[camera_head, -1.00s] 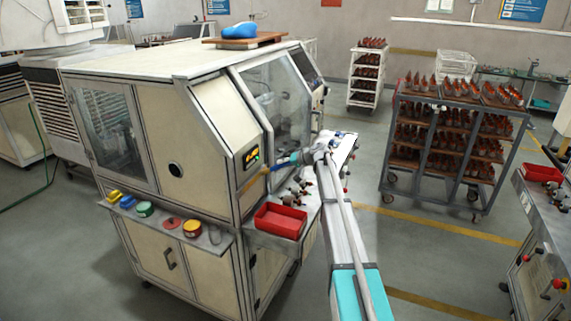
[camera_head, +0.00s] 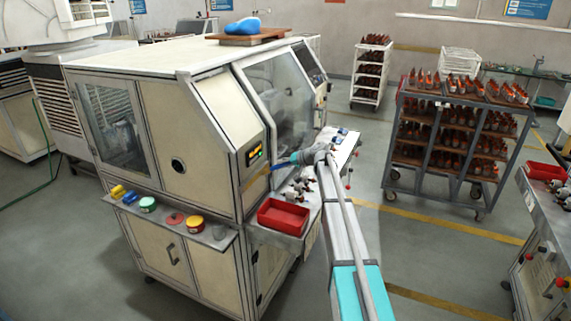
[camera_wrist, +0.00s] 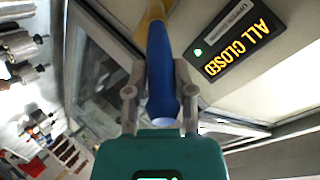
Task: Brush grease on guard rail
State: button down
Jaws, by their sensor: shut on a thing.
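A brush with a blue handle (camera_wrist: 160,75) is in my gripper (camera_wrist: 160,92), whose two grey fingers close on the handle. Its yellow-brown end (camera_wrist: 152,12) points to the top of the wrist view, where its tip is cut off. In the head view my gripper (camera_head: 296,158) is in front of the cream machine, beside its glazed guard (camera_head: 278,98). The blue handle (camera_head: 281,166) points left towards the front panel. I cannot tell whether the brush touches the machine, nor which edge is the guard rail. An open yellow tin (camera_head: 193,225) stands on the side shelf, a red lid beside it.
The shelf (camera_head: 217,240) also holds a green tin (camera_head: 147,204) and yellow and blue items. A red tray (camera_head: 283,217) and metal parts lie on the ledge below my gripper. A lit display reads "ALL CLOSED" (camera_wrist: 237,40). A loaded rack (camera_head: 455,145) stands right.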

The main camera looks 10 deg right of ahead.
jog(key=shift+s+a, duration=0.8)
jog(key=shift+s, duration=0.1)
jog(key=shift+s+a, duration=1)
jog(key=shift+s, duration=0.3)
jog(key=shift+a, duration=0.1)
jog(key=shift+s+a, duration=0.45)
jog(key=shift+s, duration=0.25)
jog(key=shift+s+a, duration=0.4)
jog(key=shift+s, duration=0.25)
jog(key=shift+s+a, duration=1.1)
jog(key=shift+s, duration=0.15)
